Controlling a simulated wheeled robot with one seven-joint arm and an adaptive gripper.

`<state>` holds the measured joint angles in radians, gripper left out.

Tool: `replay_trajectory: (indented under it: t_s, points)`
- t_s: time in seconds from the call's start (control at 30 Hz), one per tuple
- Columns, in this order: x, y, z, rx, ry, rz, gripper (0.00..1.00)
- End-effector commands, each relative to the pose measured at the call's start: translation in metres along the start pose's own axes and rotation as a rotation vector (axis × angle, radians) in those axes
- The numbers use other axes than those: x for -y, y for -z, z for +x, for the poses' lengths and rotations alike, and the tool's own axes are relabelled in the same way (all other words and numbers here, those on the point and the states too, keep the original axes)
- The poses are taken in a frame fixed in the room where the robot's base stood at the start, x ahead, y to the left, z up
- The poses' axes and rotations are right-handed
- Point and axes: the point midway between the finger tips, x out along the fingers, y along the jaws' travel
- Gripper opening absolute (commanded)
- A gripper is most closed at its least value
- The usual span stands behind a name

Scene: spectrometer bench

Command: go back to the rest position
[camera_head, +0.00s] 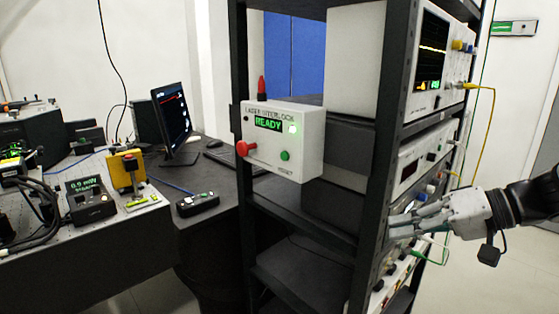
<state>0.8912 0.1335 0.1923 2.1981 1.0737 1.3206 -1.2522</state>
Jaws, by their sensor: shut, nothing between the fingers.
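My gripper (403,222) is at the right of the head view, with my arm coming in from the right edge. Its fingers point left and are shut with nothing between them. It is in front of the instruments in the black rack (366,150), and its fingers hide part of a lower instrument there. I cannot tell whether the fingertips touch the rack or an instrument.
A laser interlock box (308,150) reading READY, with a red knob and green button, is on the rack's left side. Yellow (492,120) and green cables hang by the rack's instruments. A bench with a monitor (173,120) and small devices stands left. Floor shows at far right.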

Motion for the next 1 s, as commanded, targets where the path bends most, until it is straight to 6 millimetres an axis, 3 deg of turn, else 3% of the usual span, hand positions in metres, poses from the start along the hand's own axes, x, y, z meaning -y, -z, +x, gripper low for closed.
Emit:
replay_trajectory:
  t_s: [0.03, 0.2, 0.33, 0.5, 0.7, 1.0]
  points:
    - [0.023, -0.021, 0.011, 0.093, -0.032, -0.003, 0.00]
    - [0.068, -0.096, 0.023, 0.345, -0.189, 0.028, 0.00]
    - [0.088, -0.149, 0.016, 0.477, -0.350, 0.033, 0.00]
    - [0.095, -0.204, -0.009, 0.553, -0.576, 0.015, 0.00]
    - [0.088, -0.237, -0.037, 0.537, -0.768, -0.012, 0.00]
    - [0.078, -0.254, -0.070, 0.448, -0.936, -0.051, 0.00]
